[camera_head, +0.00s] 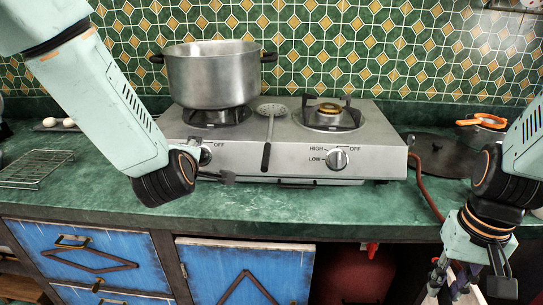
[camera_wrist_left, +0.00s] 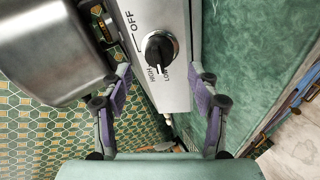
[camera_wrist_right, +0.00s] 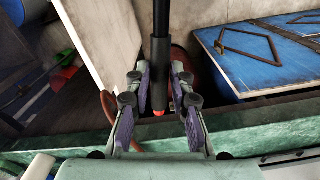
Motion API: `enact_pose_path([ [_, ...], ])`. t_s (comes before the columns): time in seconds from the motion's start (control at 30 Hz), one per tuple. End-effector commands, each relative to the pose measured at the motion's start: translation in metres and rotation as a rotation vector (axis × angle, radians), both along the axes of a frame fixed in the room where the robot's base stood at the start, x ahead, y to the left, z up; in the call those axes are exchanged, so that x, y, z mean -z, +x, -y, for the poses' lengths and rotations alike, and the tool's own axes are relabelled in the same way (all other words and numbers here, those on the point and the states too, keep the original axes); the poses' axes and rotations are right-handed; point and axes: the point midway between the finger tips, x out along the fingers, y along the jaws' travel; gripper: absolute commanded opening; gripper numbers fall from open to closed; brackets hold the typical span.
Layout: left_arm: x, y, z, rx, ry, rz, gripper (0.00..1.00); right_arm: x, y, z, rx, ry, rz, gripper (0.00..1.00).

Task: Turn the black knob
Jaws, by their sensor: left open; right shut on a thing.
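The black knob (camera_wrist_left: 159,47) is on the silver hotplate front, beside OFF, HIGH and LOW marks. In the head view the left knob (camera_head: 205,155) is partly hidden by my left wrist. My left gripper (camera_wrist_left: 163,80) is open, one finger on each side of the knob in the left wrist view; I cannot tell if they touch it. The right knob (camera_head: 337,159) is in plain view. My right gripper (camera_head: 460,285) is low at the right, in front of the counter. It is shut on a black rod with a red tip (camera_wrist_right: 161,80).
A large steel pot (camera_head: 212,80) stands on the left burner. A slotted spoon (camera_head: 270,135) lies between the burners, its handle over the front edge. A wire rack (camera_head: 35,168) is at left. A dark pan (camera_head: 445,155) and an orange-handled item (camera_head: 482,121) are at right.

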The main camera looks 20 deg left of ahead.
Motion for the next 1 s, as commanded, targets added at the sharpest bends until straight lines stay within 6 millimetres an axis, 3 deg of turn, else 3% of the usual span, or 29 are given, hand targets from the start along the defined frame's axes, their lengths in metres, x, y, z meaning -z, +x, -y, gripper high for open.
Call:
enact_pose_path([
  [0.33,-0.026,-0.050,0.022,0.003,0.003,-0.001,0.61,0.000,0.000,0.000,0.000,0.000,0.000,0.00],
  [0.77,-0.030,-0.059,0.025,0.000,0.000,-0.001,0.61,0.000,0.000,0.000,0.000,0.000,0.000,0.00],
  [0.9,-0.022,-0.061,0.026,0.014,0.013,-0.024,0.61,0.000,0.000,0.000,0.000,0.000,0.000,0.00],
  [1.0,0.004,-0.066,0.031,0.067,0.062,-0.107,0.61,0.000,0.000,0.000,0.000,0.000,0.000,0.00],
])
